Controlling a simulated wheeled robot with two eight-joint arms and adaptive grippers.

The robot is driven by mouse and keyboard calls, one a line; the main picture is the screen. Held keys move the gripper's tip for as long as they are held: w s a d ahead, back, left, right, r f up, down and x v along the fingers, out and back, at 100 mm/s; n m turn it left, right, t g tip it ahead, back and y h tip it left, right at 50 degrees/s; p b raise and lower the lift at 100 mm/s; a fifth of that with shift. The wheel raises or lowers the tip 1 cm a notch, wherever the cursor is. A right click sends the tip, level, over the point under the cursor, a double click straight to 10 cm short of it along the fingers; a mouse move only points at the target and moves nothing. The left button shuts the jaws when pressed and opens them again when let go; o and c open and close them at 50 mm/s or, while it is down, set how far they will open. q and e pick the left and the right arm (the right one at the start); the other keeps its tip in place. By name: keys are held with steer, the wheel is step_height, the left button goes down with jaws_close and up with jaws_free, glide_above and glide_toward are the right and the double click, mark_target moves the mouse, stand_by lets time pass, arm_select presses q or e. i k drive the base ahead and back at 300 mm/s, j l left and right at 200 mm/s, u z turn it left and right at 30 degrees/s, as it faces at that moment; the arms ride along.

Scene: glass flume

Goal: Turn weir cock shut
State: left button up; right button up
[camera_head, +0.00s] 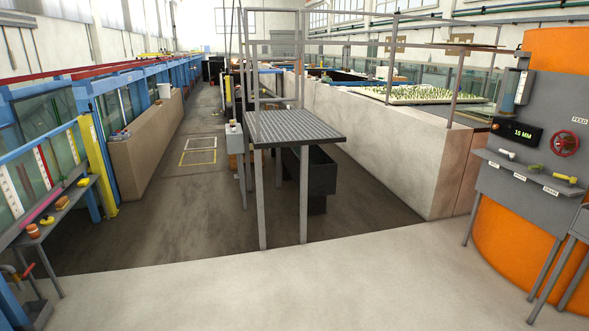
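A grey control panel (535,145) stands at the right in front of an orange tank. Three small cocks sit in a row on its sloping shelf: one with a white handle (506,154), an olive one (532,169) in the middle and one with a yellow handle (565,178). The white and yellow handles point to the right. Small labels lie below the cocks, too small to read surely, so I cannot tell which is the weir cock or whether it is shut. Neither of my grippers is in view.
A red handwheel (565,144) and a dark "15 MM" display (515,132) are on the panel. A grey metal platform (295,127) stands mid-floor. A bench (55,217) with small items is at the left. The pale floor (300,285) in front is clear.

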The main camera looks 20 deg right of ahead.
mark_target(572, 179)
steer(key=i+l+z, duration=0.1)
steer(key=i+z, duration=0.2)
steer(key=i, duration=0.25)
steer(key=i+z, duration=0.3)
steer(key=i, duration=0.25)
steer(key=i+j+z, duration=0.15)
steer(key=i+z, duration=0.2)
steer(key=i, duration=0.25)
steer(key=i+j+z, duration=0.3)
steer(key=i, duration=0.2)
steer(key=i+l+z, duration=0.25)
steer(key=i+z, duration=0.15)
steer(key=i, duration=0.35)
steer(key=i+z, duration=0.4)
steer(key=i, duration=0.3)
steer(key=i+j+z, duration=0.15)
steer(key=i+z, duration=0.25)
steer(key=i, duration=0.35)
steer(key=i+z, duration=0.15)
steer(key=i, duration=0.25)
steer(key=i+j+z, duration=0.15)
steer(key=i, duration=0.3)
steer(key=i+j+z, duration=0.2)
steer(key=i, duration=0.2)
steer(key=i+j+z, duration=0.15)
steer(key=i, duration=0.25)
